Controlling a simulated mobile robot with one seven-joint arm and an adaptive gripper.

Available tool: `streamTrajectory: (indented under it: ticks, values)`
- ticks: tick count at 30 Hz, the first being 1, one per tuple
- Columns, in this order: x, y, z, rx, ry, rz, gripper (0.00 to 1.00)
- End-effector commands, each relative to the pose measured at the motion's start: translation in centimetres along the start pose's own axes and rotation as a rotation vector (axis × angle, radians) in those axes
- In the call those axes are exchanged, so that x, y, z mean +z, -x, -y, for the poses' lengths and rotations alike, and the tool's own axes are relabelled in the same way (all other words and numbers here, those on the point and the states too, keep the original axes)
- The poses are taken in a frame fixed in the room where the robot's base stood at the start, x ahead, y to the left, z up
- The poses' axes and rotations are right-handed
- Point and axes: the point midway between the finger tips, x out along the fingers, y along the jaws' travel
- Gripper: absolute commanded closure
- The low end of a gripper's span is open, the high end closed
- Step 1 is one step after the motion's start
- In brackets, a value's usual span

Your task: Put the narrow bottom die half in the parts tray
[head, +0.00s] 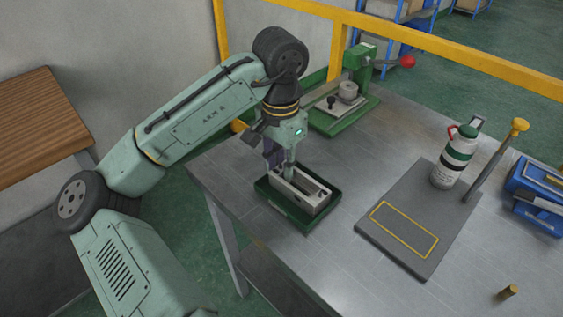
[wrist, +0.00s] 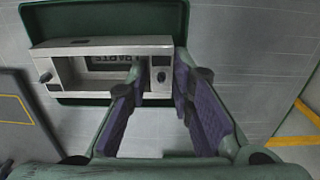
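The narrow bottom die half (head: 320,207) is a grey metal block with a long recess. It is at the dark green parts tray (head: 277,207), inside its outline, on the near left of the table. In the wrist view the die half (wrist: 100,47) looks like a rectangular frame over the tray (wrist: 110,16), with upside-down lettering visible through its opening. My gripper (wrist: 158,80) points down, with its purple pads on both sides of one end wall. It appears shut on that wall. Whether the die half rests fully on the tray floor is hidden.
A green press with a red knob (head: 407,62) stands behind the tray. To the right are a grey plate (head: 403,228) with a yellow outline, a white-green bottle (head: 455,158), a yellow-topped post (head: 519,125) and a blue box (head: 538,190). A yellow rail (head: 440,45) runs behind. Table between tray and plate is clear.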

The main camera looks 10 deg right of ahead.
Motion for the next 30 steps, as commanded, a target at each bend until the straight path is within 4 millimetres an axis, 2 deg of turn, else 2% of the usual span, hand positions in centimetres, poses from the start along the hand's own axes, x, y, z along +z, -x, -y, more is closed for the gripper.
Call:
streamTrajectory:
  ticks: [1,4,17,20,23,30]
  values:
    - [0.2,-0.7,-0.1,0.007,-0.001,0.013,0.69]
    - [0.2,-0.8,-0.1,0.008,-0.001,0.014,0.64]
    - [0.2,-0.2,-0.1,0.004,-0.001,0.013,0.64]
    - [0.1,0.8,0.0,0.003,0.000,0.011,0.64]
    - [0.1,2.7,0.0,0.000,0.000,0.009,0.64]
    - [0.0,8.2,0.1,-0.002,0.001,0.007,0.64]
